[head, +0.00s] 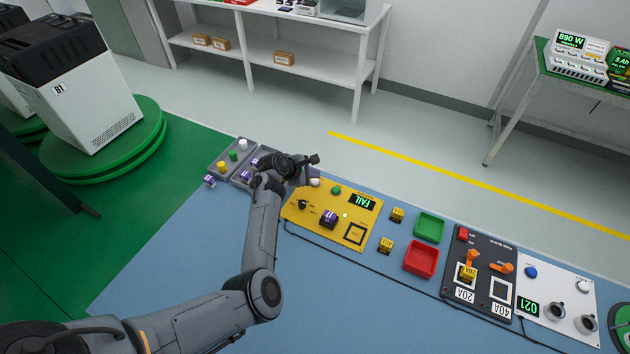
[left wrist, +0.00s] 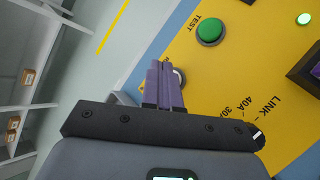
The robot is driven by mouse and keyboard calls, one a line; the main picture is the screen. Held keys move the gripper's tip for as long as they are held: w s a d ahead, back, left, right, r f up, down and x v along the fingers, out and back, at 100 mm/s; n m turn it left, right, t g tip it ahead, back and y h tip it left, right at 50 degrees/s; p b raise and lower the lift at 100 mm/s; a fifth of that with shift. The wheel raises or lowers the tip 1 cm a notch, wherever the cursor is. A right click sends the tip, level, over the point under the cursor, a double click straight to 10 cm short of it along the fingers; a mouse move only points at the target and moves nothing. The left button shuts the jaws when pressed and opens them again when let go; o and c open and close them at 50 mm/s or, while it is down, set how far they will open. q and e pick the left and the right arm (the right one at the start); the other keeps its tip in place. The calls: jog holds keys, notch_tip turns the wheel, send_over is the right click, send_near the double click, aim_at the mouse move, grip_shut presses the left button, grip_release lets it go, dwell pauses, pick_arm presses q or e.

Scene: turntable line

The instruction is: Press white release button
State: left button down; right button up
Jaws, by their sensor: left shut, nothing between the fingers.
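The yellow test panel (head: 300,214) lies on the blue table and its display (head: 362,201) reads FAIL. A white button (head: 315,183) sits at the panel's far-left corner. In the left wrist view the white button (left wrist: 181,76) is mostly hidden behind my fingers, and its label is covered. My left gripper (head: 314,174) is shut and empty, over that corner. Its purple fingers also show in the left wrist view (left wrist: 163,68), overlapping the button; I cannot tell whether they touch it. The green TEST button (left wrist: 211,27) is beside it. My right gripper is not in view.
A purple block (head: 329,219) is on the yellow panel. To the right are yellow blocks, a green tray (head: 429,216), a red tray (head: 435,259), a dark switch panel (head: 452,285) and a white panel (head: 560,272).

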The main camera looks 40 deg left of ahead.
pick_arm(q)
jog(key=shift+f, duration=0.45)
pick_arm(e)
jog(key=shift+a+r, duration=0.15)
pick_arm(q)
jog(key=shift+f, duration=0.25)
dwell(0.6)
jog(key=shift+f, duration=0.2)
dwell(0.4)
jog(key=shift+r, duration=0.1)
jog(key=shift+r+p, duration=0.8)
jog(key=shift+p, duration=0.35)
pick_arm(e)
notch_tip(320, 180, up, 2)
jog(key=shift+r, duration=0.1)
pick_arm(q)
jog(key=shift+r, duration=0.1)
